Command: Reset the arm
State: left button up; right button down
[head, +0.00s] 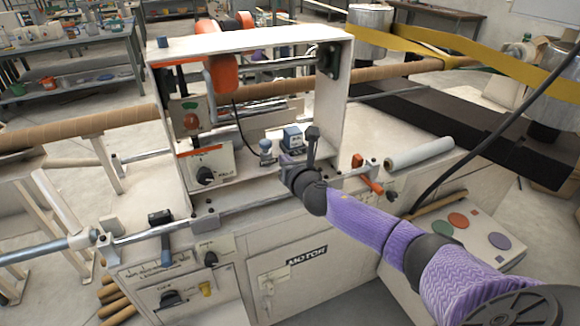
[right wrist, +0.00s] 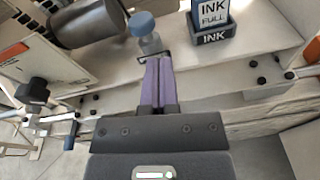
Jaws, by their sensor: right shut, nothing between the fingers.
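My right arm, with a purple sleeve, reaches in from the lower right of the head view to the spiral winder (head: 335,100). My right gripper (head: 286,160) is at the front of the machine's shelf, shut and empty. In the right wrist view its two purple fingers (right wrist: 158,68) lie together. Their tips are just in front of a small clear bottle with a blue cap (right wrist: 142,25); whether they touch it, I cannot tell. The bottle also shows in the head view (head: 266,150). My left gripper is not in view.
An ink box (right wrist: 212,18) stands right of the bottle. A metal rail (head: 240,208) runs along the machine front near my wrist. An orange lever (head: 365,175) and a white roll (head: 420,153) are to the right. Yellow strips (head: 440,50) cross behind.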

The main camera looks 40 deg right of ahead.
jog(key=s+a+f+m+g, duration=0.2)
jog(key=s+f+m, duration=0.25)
jog(key=f, duration=0.45)
jog(key=s+a+f+m+g+y, duration=0.1)
jog(key=s+f+m+g, duration=0.25)
jog(key=s+f, duration=0.35)
jog(key=s+a+f+m+g, duration=0.2)
jog(key=s+f+m, duration=0.3)
jog(key=f, duration=0.5)
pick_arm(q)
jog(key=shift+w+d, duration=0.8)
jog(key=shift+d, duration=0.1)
pick_arm(e)
jog(key=s+a+f+m+g+y, duration=0.1)
jog(key=s+a+f+m, duration=0.3)
jog(key=s, duration=0.7)
jog(key=s+a+f+m+g+y, duration=0.1)
jog(key=s+a+f+m+g, duration=0.2)
jog(key=s+m, duration=0.3)
jog(key=s+a+f+m+g, duration=0.3)
jog(key=s+a+f+m, duration=0.1)
jog(key=s, duration=1.2)
notch_tip(320, 180, down, 2)
jog(key=shift+s+a+f+m+g+y, duration=0.1)
jog(key=shift+s+a+m+g+y, duration=0.2)
jog(key=shift+m, duration=0.6)
